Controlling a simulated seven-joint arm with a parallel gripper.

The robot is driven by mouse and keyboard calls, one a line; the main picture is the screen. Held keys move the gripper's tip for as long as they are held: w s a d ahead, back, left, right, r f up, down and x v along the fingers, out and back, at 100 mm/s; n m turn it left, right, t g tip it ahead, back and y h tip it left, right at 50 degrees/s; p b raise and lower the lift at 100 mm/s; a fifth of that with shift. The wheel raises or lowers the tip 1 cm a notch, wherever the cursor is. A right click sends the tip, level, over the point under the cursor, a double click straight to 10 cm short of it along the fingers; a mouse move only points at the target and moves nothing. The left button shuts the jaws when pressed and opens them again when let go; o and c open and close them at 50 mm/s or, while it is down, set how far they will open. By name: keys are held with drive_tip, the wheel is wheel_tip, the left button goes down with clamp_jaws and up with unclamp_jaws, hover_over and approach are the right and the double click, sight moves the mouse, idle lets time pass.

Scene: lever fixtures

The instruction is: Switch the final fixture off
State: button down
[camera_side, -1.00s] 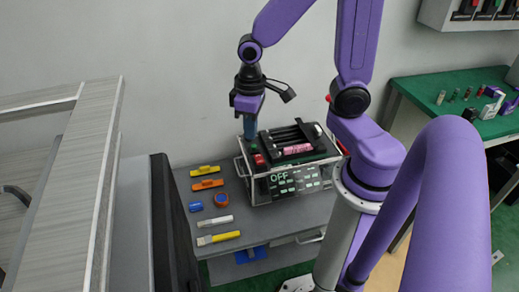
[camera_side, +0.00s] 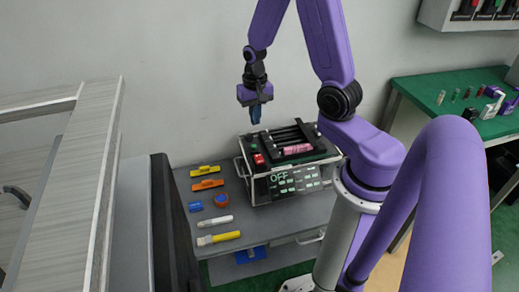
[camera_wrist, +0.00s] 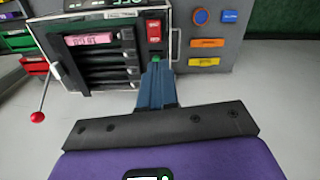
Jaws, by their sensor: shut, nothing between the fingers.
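The fixture box (camera_side: 255,194) stands on the grey bench in the side view, with several black bars and a pink label (camera_side: 297,149) on top. Its front display (camera_side: 279,177) reads OFF. A red switch (camera_side: 258,159) and a green button (camera_side: 249,138) sit along the top's left side. In the wrist view the red switch (camera_wrist: 154,30) and the pink label (camera_wrist: 90,39) show clearly.
Yellow and orange blocks (camera_side: 207,184), a blue-and-orange round piece (camera_side: 222,200) and markers (camera_side: 219,239) lie left of the box. A red-knobbed lever (camera_wrist: 37,117) sticks out beside the box in the wrist view. A green table (camera_side: 450,85) stands at the right.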

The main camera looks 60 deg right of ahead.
drive_tip(key=shift+s+d+f+m, duration=0.1)
drive_tip(key=shift+d+f+m, duration=0.25)
drive_tip(key=shift+d, duration=0.25)
drive_tip(key=shift+d+f+m, duration=0.25)
drive_tip(key=shift+d+m, duration=0.2)
drive_tip(key=shift+d, duration=0.1)
drive_tip(key=shift+f, duration=0.1)
hover_over(259, 156)
wheel_tip(259, 156, down, 9)
drive_tip(key=shift+s+d+f, duration=0.1)
drive_tip(key=shift+f, duration=2.3)
drive_tip(key=shift+d+f, duration=0.1)
drive_tip(key=shift+f, duration=0.25)
